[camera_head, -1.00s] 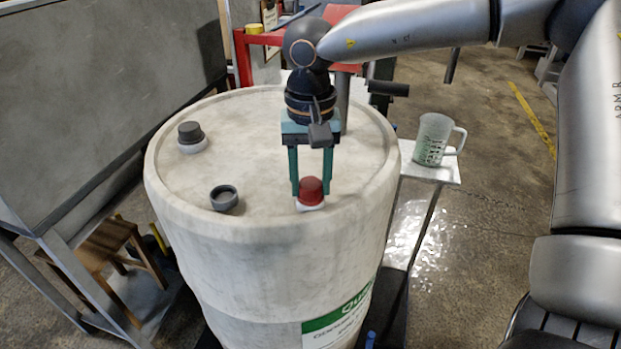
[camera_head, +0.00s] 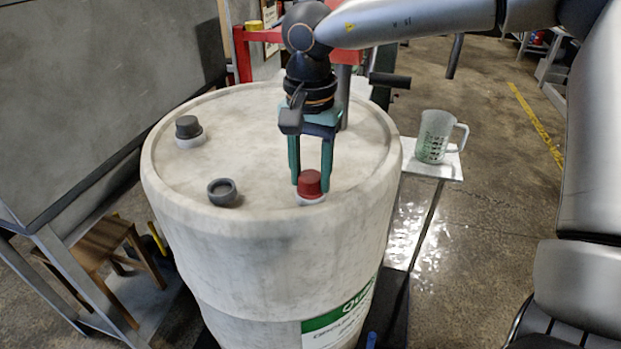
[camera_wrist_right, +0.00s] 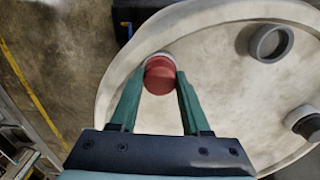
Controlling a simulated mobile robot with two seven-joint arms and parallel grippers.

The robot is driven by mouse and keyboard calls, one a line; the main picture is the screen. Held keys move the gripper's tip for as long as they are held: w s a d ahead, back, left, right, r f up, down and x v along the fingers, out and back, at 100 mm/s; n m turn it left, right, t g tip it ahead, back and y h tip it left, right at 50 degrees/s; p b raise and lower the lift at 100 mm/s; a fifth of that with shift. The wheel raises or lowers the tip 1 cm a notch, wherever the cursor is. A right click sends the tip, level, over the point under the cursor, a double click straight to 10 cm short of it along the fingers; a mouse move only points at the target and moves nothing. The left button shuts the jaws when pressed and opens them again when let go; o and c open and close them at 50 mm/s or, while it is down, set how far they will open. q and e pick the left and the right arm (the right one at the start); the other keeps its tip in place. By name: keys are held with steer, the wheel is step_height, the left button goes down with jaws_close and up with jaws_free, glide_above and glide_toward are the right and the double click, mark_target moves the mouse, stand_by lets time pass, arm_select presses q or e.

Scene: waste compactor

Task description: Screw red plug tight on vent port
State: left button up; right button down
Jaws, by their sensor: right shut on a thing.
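The red plug (camera_head: 311,183) sits on the white vent port (camera_head: 311,200) near the front right of the drum top. My right gripper (camera_head: 310,186) reaches down from above with its green fingers on either side of the plug, shut on it. In the right wrist view the plug (camera_wrist_right: 160,76) lies between the fingertips of the gripper (camera_wrist_right: 158,78), with the pale port collar just beyond it. The plug looks upright; how far it is screwed in cannot be told. My left gripper is not in view.
The white drum (camera_head: 260,150) also carries an open grey cap ring (camera_head: 223,192) and a dark plug (camera_head: 188,128) on a white collar. A measuring jug (camera_head: 434,138) stands on a small shelf to the right. A grey metal cabinet (camera_head: 90,80) is at left.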

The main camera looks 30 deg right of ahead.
steer(key=shift+m+b, duration=0.3)
steer(key=shift+m, duration=0.8)
steer(key=shift+c, duration=1.4)
jaws_free()
steer(key=shift+c, duration=0.4)
steer(key=shift+r+p, duration=2.85)
steer(key=shift+r, duration=0.75)
steer(key=shift+f, duration=0.1)
